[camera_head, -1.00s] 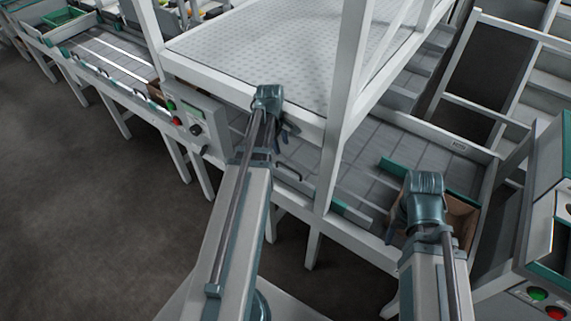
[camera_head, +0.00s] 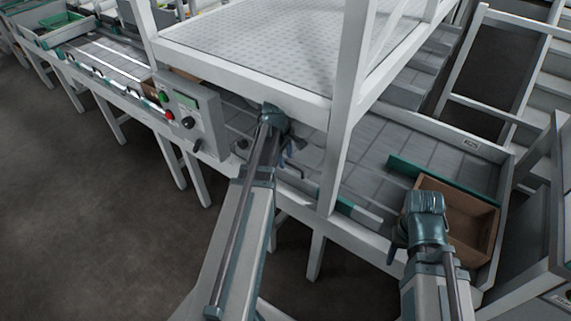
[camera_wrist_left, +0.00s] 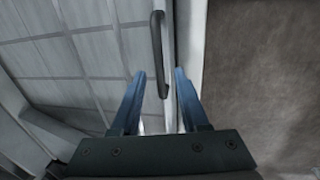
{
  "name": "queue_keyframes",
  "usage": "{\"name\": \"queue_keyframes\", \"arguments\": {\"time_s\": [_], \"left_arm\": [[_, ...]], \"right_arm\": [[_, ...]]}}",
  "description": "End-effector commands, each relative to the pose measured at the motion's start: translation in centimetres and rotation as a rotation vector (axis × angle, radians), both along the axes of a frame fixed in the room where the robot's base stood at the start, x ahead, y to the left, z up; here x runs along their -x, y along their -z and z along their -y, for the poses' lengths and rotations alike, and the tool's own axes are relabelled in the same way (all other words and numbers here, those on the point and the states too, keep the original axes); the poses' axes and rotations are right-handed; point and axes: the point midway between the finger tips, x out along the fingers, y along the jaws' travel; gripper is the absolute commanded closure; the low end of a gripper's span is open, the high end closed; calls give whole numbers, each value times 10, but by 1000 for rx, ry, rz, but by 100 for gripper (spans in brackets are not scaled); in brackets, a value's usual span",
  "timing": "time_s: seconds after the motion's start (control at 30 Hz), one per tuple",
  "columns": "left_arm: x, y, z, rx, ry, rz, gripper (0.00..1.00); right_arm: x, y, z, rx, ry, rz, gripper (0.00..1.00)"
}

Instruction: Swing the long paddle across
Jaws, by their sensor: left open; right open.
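A long green bar (camera_head: 430,174) lies across the grey conveyor bed at right, beside an open cardboard box; it may be the long paddle. A dark curved handle (camera_wrist_left: 158,55) stands along the bed's pale side rail in the left wrist view. I cannot tell whether it joins the green bar. My left gripper (camera_head: 288,152) is over the near rail. In the left wrist view it (camera_wrist_left: 159,82) is open, its blue fingers either side of the handle's near end in the picture, with no clear contact. My right gripper (camera_head: 396,252) is open near the box, its fingers partly hidden.
The cardboard box (camera_head: 488,232) sits at the bed's right end. A white frame post (camera_head: 345,125) and raised platform (camera_head: 270,45) stand close to my left gripper. A control box (camera_head: 190,118) with buttons is at left. Open floor (camera_head: 100,210) lies at lower left.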

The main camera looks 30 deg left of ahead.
Motion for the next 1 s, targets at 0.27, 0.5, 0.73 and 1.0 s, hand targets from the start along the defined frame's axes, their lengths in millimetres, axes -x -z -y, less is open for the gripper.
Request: {"name": "queue_keyframes", "arguments": {"time_s": [0.27,0.5,0.73,1.0], "left_arm": [[0,1,0,0,0,0,55],[0,1,0,0,0,0,97],[0,1,0,0,0,0,100],[0,1,0,0,0,0,100]], "right_arm": [[0,1,0,0,0,0,50],[0,1,0,0,0,0,50],[0,1,0,0,0,0,50],[0,1,0,0,0,0,50]]}}
